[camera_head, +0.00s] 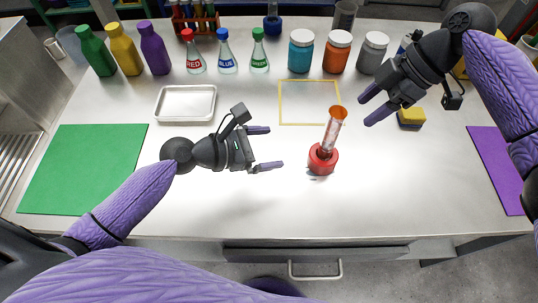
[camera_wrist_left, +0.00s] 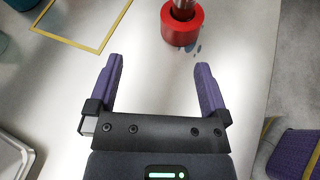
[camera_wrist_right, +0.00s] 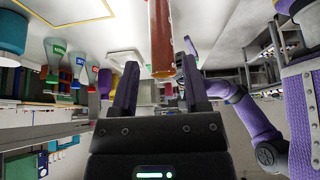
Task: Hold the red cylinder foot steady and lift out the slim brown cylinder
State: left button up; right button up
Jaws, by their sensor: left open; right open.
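The red cylinder foot (camera_head: 322,160) stands on the steel table, right of centre in the head view. It also shows at the top of the left wrist view (camera_wrist_left: 182,24). The slim brown cylinder (camera_head: 332,130) stands in it, with an orange flared top, leaning slightly right in the picture. It shows in the right wrist view (camera_wrist_right: 161,40), ahead of the fingers. My left gripper (camera_head: 275,147) is open and empty, left of the foot, fingers pointing at it. My right gripper (camera_head: 365,109) is open and empty, up and right of the cylinder. Neither gripper touches anything.
A yellow square outline (camera_head: 309,123) lies behind the foot. A white tray (camera_head: 186,118) and green mat (camera_head: 85,168) are at left. A sponge (camera_head: 411,118) and purple mat (camera_head: 497,165) are at right. Labelled flasks (camera_head: 227,66) and jars (camera_head: 337,66) line the back.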

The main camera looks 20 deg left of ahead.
aim_at(312, 157)
pick_arm(q)
jog(key=shift+s+d+f+n+g+h, duration=0.2)
jog(key=shift+s+d+f, duration=0.1)
jog(key=shift+d, duration=0.35)
jog(key=shift+s+d+f+n+g+h, duration=0.2)
jog(key=shift+s+d+f, duration=0.1)
jog(key=shift+d, duration=0.3)
jog(key=x, duration=0.9)
jog(key=shift+w+d+f, duration=0.1)
jog(key=shift+w, duration=0.05)
jog(key=c, duration=0.9)
jog(key=shift+c, duration=0.2)
